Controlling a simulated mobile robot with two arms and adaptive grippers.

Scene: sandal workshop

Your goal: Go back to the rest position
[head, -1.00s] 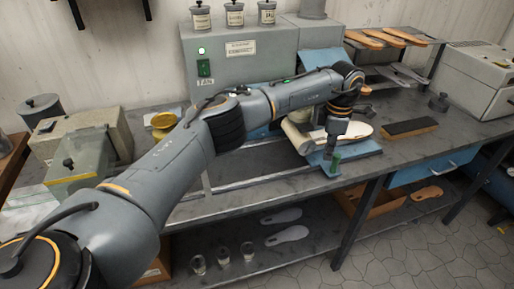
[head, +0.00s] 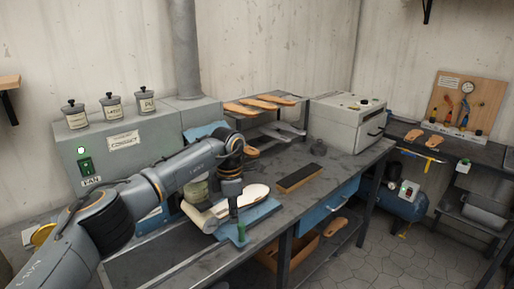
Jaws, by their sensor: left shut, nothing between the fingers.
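My left arm reaches in from the lower left across the workbench. Its gripper (head: 240,228) points down at the front of the blue stand (head: 262,211), close to its green part. The gripper is shut with nothing visible in it. A pale sole (head: 250,193) lies on the blue stand just behind the gripper. Whether the fingers touch the stand cannot be told. My right gripper is not in view.
A dark block (head: 299,178) lies right of the stand on the workbench (head: 335,165). Several tan soles (head: 262,103) lie on a raised rack behind. A grey box machine (head: 345,120) stands at the back right. The floor (head: 385,265) at right is clear.

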